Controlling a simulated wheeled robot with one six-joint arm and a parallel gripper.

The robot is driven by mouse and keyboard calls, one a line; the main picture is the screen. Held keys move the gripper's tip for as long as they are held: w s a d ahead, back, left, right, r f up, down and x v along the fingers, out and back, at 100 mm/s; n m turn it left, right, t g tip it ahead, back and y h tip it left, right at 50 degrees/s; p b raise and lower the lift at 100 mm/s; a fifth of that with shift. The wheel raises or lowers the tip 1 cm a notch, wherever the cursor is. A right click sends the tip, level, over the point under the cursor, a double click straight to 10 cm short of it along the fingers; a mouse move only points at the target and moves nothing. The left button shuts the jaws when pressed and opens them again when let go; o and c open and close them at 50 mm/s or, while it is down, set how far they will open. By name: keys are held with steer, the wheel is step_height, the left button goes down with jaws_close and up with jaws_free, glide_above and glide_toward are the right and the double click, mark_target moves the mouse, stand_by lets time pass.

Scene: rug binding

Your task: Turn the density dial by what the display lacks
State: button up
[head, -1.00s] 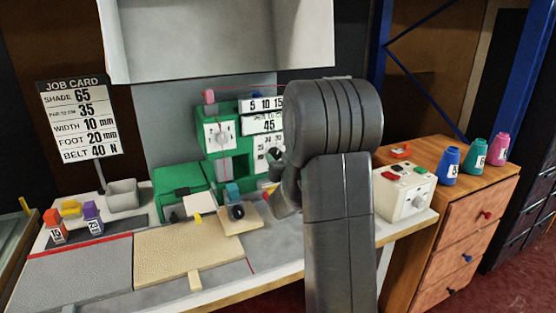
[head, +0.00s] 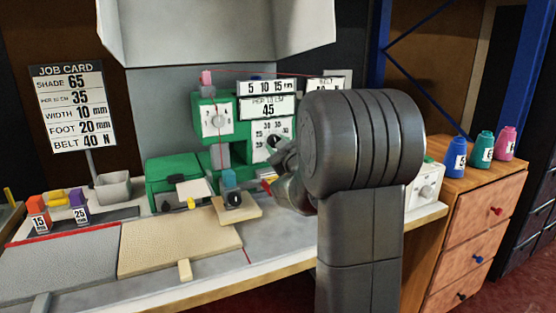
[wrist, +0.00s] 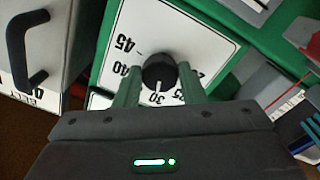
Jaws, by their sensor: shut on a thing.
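The density dial is a black knob (wrist: 158,72) on a white panel with a number scale. Its white pointer mark points down toward the 30 in the wrist view. My gripper (wrist: 157,80) is shut on this knob, one green finger on each side. In the head view the dial panel (head: 258,134) shows beside my gripper (head: 273,145), and my arm covers part of the area. The display (head: 267,108) above the dial is marked PER 10 CM and reads 45. The job card (head: 70,110) at left gives 35 per 10 cm.
The green machine (head: 218,120) has another dial at upper left. Below it, a tan mat piece (head: 175,250) and a grey one (head: 60,270) lie on the bench. A black handle (wrist: 28,55) stands left of the dial. A white control box (head: 427,185) is at right.

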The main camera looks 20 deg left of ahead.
steer(key=shift+w+d+n+y+b, duration=0.1)
steer(key=shift+n+y+b, duration=0.2)
steer(key=shift+n+b, duration=3.45)
steer(key=shift+r+n, duration=0.1)
steer(key=shift+n, duration=0.45)
steer(key=o, duration=1)
steer(key=p+v, duration=0.2)
steer(key=v, duration=1.1)
steer(key=shift+s+d+r+p, duration=0.1)
steer(key=shift+s+d+p, duration=0.1)
steer(key=shift+d+p, duration=0.2)
steer(key=shift+w+a, duration=0.1)
